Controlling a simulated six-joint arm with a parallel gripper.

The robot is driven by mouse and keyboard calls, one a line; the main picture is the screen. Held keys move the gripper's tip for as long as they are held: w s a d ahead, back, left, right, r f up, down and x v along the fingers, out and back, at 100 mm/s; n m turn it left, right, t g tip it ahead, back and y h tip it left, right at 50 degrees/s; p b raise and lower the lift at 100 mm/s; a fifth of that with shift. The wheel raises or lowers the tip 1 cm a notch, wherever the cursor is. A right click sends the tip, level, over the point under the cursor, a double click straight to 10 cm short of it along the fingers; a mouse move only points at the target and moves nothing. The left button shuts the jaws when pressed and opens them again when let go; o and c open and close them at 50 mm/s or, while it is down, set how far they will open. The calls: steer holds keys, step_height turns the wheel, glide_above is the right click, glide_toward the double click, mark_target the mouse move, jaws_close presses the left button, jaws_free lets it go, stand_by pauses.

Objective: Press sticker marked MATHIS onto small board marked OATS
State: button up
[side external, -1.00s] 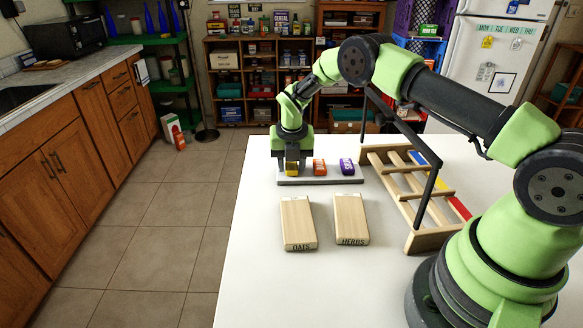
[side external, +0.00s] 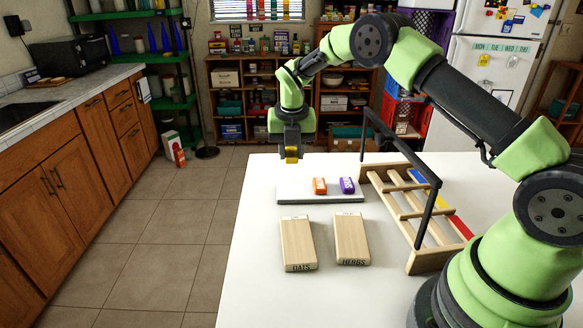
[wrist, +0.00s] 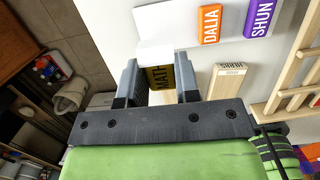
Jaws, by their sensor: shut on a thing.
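The MATHIS sticker is a small yellow block (side external: 292,154), shut between my gripper's (side external: 292,151) fingers above the left end of the tray. In the wrist view it shows as a yellow piece (wrist: 159,78) with the letters MATH visible; the rest is hidden by the fingers (wrist: 158,83). The small board marked OATS (side external: 298,242) is a pale wooden block lying flat on the white table, in front of the tray and below my gripper in the side view. Its top is bare wood, with a white label at the far end.
A similar board marked HERBS (side external: 351,238) lies just right of the OATS board. An orange sticker marked DALIA (wrist: 209,24) and a purple one marked SHUN (wrist: 262,18) sit on the grey tray (side external: 289,192). A wooden rack (side external: 428,262) with a black bar stands at right.

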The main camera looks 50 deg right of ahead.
steer(key=shift+a+r, duration=0.1)
steer(key=shift+r, duration=0.35)
steer(key=m, duration=0.1)
steer(key=a+m, duration=0.1)
steer(key=shift+s+m, duration=0.35)
steer(key=shift+m, duration=0.05)
steer(key=s+a+f+m+g, duration=0.15)
steer(key=s+a+m, duration=0.25)
steer(key=m, duration=0.9)
steer(key=m+g+y, duration=0.2)
steer(key=m, duration=1.2)
glide_toward(297, 238)
steer(key=shift+d+t, duration=0.25)
steer(key=shift+d, duration=0.15)
steer(key=m, duration=0.1)
steer(key=s+m, duration=0.1)
steer(key=m, duration=0.1)
steer(key=a+m, duration=0.1)
steer(key=m, duration=0.1)
steer(key=shift+s, duration=0.35)
steer(key=shift+f, duration=3.05)
steer(key=shift+f, duration=0.5)
